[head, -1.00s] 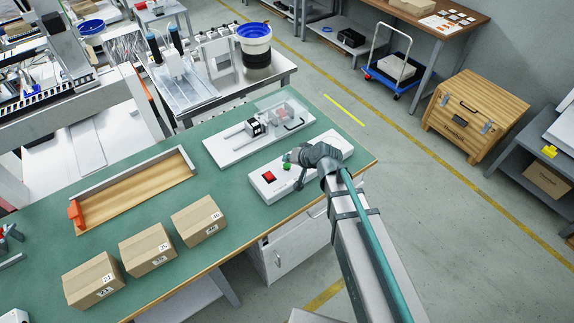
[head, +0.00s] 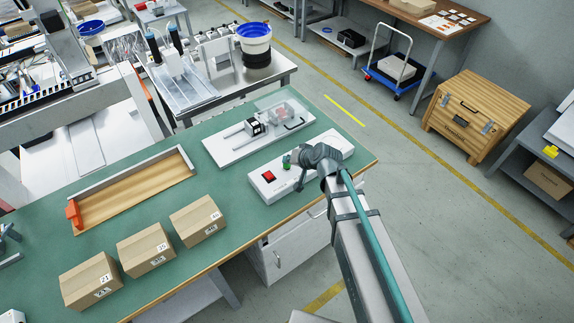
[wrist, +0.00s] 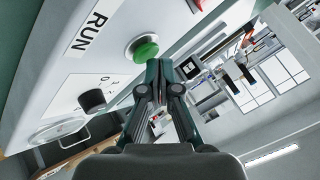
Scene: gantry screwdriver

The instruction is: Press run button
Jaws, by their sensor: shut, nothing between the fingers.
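The run button is a green round push button (wrist: 147,49) in a metal ring, beside a "RUN" label (wrist: 90,35) in the wrist view. It sits on a white control box (head: 258,184) on the green bench, where a small green spot (head: 286,161) shows beside my gripper in the head view. My gripper (wrist: 155,68) is shut and empty. Its fingertips are close to the button's lower right edge in the wrist view; I cannot tell whether they touch it. In the head view my wrist hides part of the box.
A black knob (wrist: 92,98) is on the same panel. A red switch (head: 268,176) is on the box. A white fixture plate (head: 232,150) lies behind it. Several cartons (head: 146,250) and a wooden tray (head: 130,195) stand to the left. Bare bench lies between tray and box.

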